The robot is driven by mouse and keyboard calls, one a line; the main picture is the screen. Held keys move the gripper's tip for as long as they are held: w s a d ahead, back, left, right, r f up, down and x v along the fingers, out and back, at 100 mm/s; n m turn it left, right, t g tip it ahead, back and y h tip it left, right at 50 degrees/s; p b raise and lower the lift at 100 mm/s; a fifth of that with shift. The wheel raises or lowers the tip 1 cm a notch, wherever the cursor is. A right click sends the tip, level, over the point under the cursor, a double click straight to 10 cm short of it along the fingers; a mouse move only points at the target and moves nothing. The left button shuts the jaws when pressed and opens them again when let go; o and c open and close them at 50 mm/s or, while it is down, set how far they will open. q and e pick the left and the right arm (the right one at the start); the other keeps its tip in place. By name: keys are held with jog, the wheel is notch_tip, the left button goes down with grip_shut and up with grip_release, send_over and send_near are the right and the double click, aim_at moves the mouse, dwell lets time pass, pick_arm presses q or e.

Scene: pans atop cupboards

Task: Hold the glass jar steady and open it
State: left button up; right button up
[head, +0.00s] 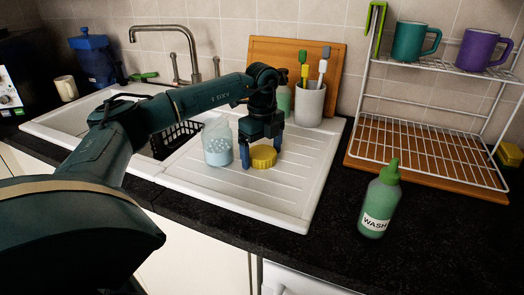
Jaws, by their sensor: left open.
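The glass jar (217,146) stands upright on the white draining board, with pale blue contents in its lower part. No lid shows on its top. I cannot tell whether the fingers touch the lid. My right gripper is out of view.
A white sink unit (290,205) has a black basket (176,140) in its basin. A grey pot of brushes (309,104) stands behind. A green WASH bottle (379,205) and a white mug rack (435,150) are at right. The front draining board is clear.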

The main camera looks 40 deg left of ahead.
aim_at(262, 152)
pick_arm(q)
notch_tip(262, 152, up, 12)
jog(key=shift+r, duration=0.2)
jog(key=shift+f, duration=0.1)
dwell(0.3)
